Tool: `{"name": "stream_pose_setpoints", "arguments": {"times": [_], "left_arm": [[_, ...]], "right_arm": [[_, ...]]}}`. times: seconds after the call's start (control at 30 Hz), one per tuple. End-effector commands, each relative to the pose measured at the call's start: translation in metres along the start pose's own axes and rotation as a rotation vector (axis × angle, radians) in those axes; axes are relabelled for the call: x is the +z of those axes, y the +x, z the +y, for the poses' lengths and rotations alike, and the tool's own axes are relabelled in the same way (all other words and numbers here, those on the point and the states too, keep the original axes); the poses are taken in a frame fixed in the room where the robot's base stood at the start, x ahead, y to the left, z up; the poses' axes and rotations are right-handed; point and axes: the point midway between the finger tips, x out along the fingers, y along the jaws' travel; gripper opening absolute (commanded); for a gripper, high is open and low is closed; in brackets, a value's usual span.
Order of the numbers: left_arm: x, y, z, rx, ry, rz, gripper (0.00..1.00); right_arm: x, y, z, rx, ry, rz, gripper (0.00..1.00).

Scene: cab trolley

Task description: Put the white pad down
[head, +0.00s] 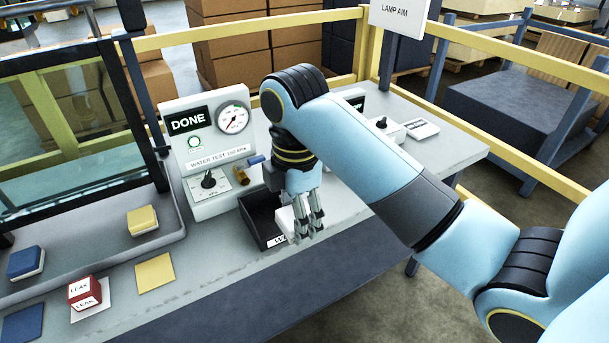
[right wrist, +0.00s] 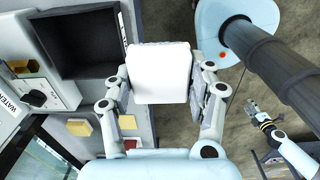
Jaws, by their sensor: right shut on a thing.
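The white pad (right wrist: 160,72) is between the fingers of my right gripper (right wrist: 162,95) in the right wrist view. In the head view, that gripper (head: 308,222) points down by the front right side of a black open bin (head: 262,236), and the pad (head: 287,220) shows partly behind its fingers. The bin, also in the right wrist view (right wrist: 80,42), looks empty, and the pad appears just past its labelled side. The pad's height above the bench is hard to judge. Another gripper, apparently my left (right wrist: 258,115), shows small at the right wrist view's right; its fingers are unclear.
A water test panel (head: 208,145) reading DONE stands behind the bin. On the left are a yellow block (head: 142,220), a blue block (head: 25,262), a red LEAK block (head: 84,291), and flat yellow (head: 155,272) and blue (head: 22,324) squares. The grey bench (head: 220,262) is clear before the bin.

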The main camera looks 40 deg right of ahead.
Motion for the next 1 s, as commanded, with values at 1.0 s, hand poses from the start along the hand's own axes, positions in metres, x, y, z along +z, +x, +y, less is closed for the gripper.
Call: {"name": "stream_pose_setpoints", "arguments": {"times": [1.0], "left_arm": [[-0.010,0.022,-0.003,-0.006,0.002,0.015,0.42]], "right_arm": [[0.001,0.104,0.122,-0.002,-0.001,0.001,0.23]]}}
